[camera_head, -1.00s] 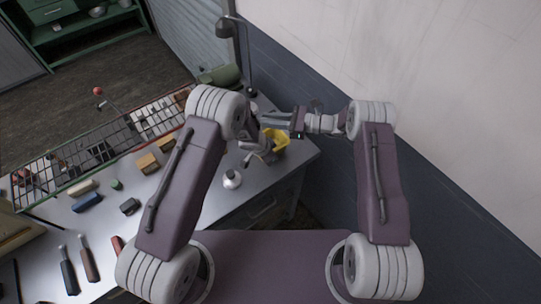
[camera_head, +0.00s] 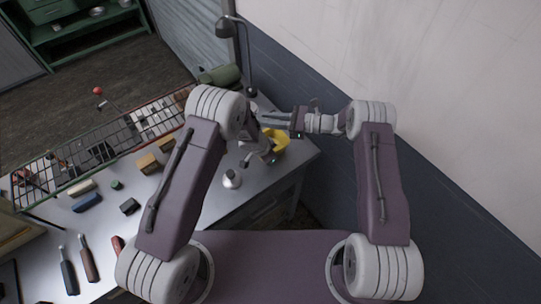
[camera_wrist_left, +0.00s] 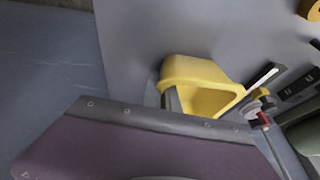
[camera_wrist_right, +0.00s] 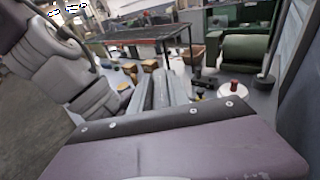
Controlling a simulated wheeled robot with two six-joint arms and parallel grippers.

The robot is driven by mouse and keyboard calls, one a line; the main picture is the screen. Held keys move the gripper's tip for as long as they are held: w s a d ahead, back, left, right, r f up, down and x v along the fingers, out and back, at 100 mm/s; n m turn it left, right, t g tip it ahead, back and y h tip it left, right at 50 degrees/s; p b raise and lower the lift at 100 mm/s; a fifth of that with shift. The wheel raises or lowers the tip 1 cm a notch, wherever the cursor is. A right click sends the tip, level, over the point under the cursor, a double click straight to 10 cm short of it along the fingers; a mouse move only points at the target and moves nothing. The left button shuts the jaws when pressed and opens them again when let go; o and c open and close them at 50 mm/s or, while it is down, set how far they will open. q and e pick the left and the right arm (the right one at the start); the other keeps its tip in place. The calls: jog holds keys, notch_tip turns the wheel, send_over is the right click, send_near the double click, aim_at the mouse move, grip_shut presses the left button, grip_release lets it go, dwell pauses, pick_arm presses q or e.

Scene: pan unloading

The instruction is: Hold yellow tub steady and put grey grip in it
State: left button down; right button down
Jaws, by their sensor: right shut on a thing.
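The yellow tub (camera_head: 280,137) stands near the bench's right end, partly covered by my left gripper in the head view. It also shows in the left wrist view (camera_wrist_left: 190,70), with a dark grey finger against its near side. My left gripper (camera_head: 264,152) is right at the tub; whether its jaws are closed is hidden. My right gripper (camera_head: 276,120) reaches in from the right, just beyond and above the tub. Its long grey fingers (camera_wrist_right: 158,88) are shut on what looks like the grey grip, hard to tell apart from them.
A silver flask-like object (camera_head: 232,179) stands in front of the tub. A desk lamp (camera_head: 228,27) and a green roll (camera_head: 220,76) are behind. A wire rack (camera_head: 75,160), blocks (camera_head: 148,164) and hand tools lie to the left. The wall is close on the right.

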jog(key=shift+f, duration=4.4)
jog(key=c, duration=1.2)
grip_release()
jog(key=shift+o, duration=0.2)
jog(key=v, duration=1.2)
jog(key=shift+f, duration=0.1)
pick_arm(q)
jog(key=c, duration=1.6)
grip_release()
jog(key=shift+o, duration=0.2)
